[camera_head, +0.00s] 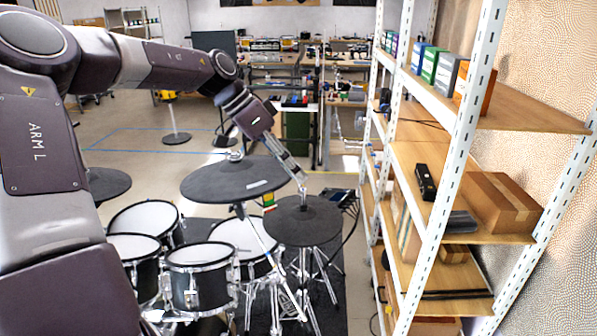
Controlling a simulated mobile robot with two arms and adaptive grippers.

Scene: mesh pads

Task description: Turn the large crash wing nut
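The large crash (215,183) is a dark round pad on a stand in the middle of the view, tilted slightly. Its wing nut (235,156) is a small silvery piece on top at the pad's centre; its shape is too small to make out. My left gripper (302,186) reaches down from the upper left, to the right of the crash and apart from the wing nut in the picture. Its slim fingers point down above another dark pad (303,222). I cannot tell whether they are open or shut. My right gripper is not in view.
Several white-headed drums (145,218) stand below and left of the crash. Another dark pad (106,184) is at the left, partly behind my arm. A shelf rack (440,165) with boxes closes off the right side. Open floor (130,150) lies behind the drums.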

